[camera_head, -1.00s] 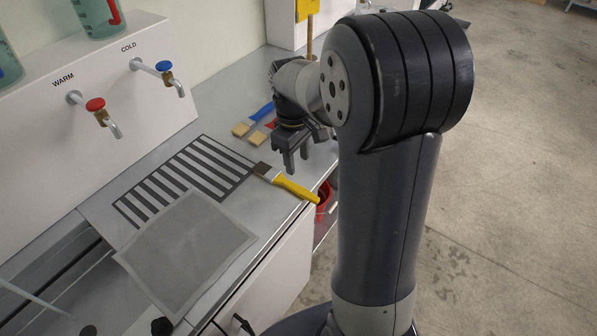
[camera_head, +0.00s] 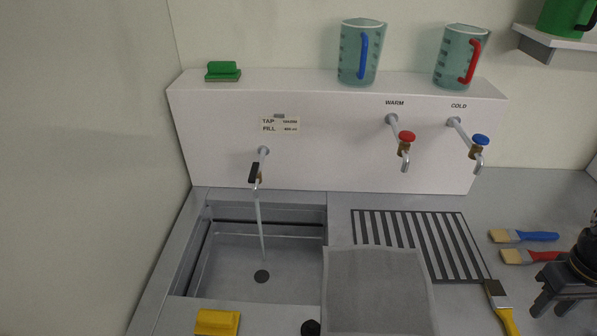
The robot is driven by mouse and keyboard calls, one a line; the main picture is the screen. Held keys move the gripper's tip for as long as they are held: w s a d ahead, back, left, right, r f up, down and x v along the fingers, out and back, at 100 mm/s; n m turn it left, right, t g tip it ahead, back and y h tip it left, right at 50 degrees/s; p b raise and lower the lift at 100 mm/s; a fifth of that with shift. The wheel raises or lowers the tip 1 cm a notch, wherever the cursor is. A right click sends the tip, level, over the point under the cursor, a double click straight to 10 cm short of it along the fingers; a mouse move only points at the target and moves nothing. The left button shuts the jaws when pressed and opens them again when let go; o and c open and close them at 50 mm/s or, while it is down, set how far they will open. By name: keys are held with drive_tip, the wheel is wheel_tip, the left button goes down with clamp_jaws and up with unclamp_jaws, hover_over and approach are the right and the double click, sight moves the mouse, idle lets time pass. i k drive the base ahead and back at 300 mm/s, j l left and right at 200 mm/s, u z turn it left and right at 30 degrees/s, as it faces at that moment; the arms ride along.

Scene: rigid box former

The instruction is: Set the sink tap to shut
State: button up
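The sink tap (camera_head: 257,172) sticks out of the white back panel above the sink, at the left of the head view. It has a black handle (camera_head: 254,173), and a thin stream of water (camera_head: 260,225) runs from its spout into the sink basin (camera_head: 225,262). My gripper (camera_head: 556,304) is at the lower right edge, above the counter by the brushes, far to the right of the tap. Its two fingers point down and stand apart, with nothing seen between them. Part of it is cut off by the frame.
Warm (camera_head: 405,143) and cold (camera_head: 480,145) taps stick out between sink and gripper. Two jugs (camera_head: 360,60) (camera_head: 458,62) stand on the panel ledge. A grey cloth (camera_head: 378,290), a yellow sponge (camera_head: 217,322) and several brushes (camera_head: 525,236) lie around.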

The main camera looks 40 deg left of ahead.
sight(255, 169)
drive_tip(key=u, duration=2)
drive_tip(key=i+j+u, duration=0.1)
drive_tip(key=u, duration=0.2)
